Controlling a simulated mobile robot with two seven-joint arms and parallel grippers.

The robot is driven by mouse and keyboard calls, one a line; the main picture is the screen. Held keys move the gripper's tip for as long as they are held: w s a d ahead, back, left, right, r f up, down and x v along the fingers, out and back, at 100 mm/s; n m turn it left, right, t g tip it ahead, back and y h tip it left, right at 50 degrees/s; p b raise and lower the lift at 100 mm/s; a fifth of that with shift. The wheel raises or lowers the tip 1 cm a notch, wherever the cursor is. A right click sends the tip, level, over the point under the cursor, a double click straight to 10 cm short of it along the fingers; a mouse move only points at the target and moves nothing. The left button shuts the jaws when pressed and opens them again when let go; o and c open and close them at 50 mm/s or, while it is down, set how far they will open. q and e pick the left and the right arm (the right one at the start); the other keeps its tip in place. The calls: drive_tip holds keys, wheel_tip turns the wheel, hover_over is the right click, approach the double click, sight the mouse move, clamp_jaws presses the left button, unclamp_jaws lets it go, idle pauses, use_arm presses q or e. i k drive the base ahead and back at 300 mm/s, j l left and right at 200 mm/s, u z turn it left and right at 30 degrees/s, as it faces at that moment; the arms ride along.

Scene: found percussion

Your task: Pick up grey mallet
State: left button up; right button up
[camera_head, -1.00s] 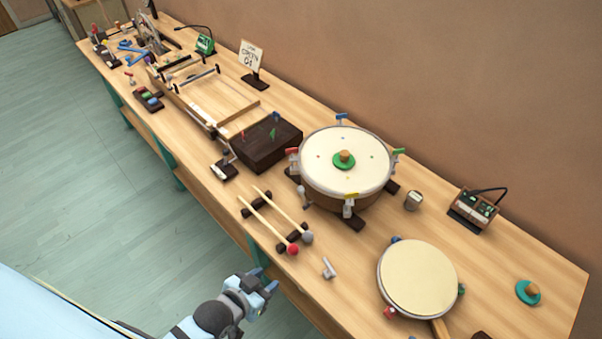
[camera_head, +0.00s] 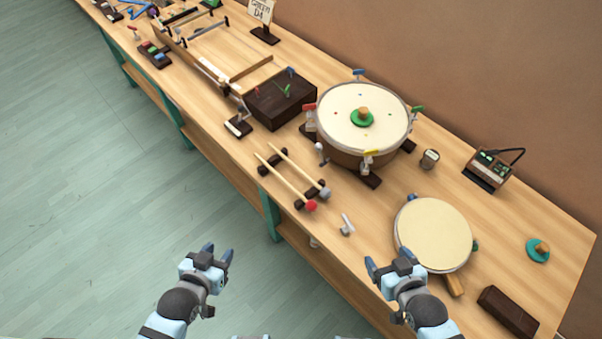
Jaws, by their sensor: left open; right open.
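The grey mallet (camera_head: 298,171) lies on the bench, with its pale wooden stick resting across two dark blocks and its grey head at the lower right. A red-headed mallet (camera_head: 285,182) lies beside it, nearer the bench's front edge, on the same dark rest (camera_head: 316,189). My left gripper (camera_head: 219,252) is open and empty, out over the floor in front of the bench and left of the mallets. My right gripper (camera_head: 389,262) is open and empty, near the bench's front edge, below and right of the mallets.
A large drum (camera_head: 340,117) with coloured clamps stands behind the mallets. A small grey metal piece (camera_head: 347,226) lies between the mallets and a round frame drum (camera_head: 433,234). A dark box (camera_head: 280,98) stands behind-left. The wooden bench (camera_head: 215,128) is clear just left of the mallets.

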sight(325, 193)
drive_tip(key=i+j+z, duration=0.25)
drive_tip(key=j, duration=0.3)
drive_tip(key=i+j+z, duration=0.25)
drive_tip(key=j, duration=0.35)
drive_tip(key=j+z, duration=0.2)
drive_tip(key=j, duration=0.35)
drive_tip(key=j+z, duration=0.25)
drive_tip(key=j, duration=0.4)
drive_tip(key=i, duration=0.05)
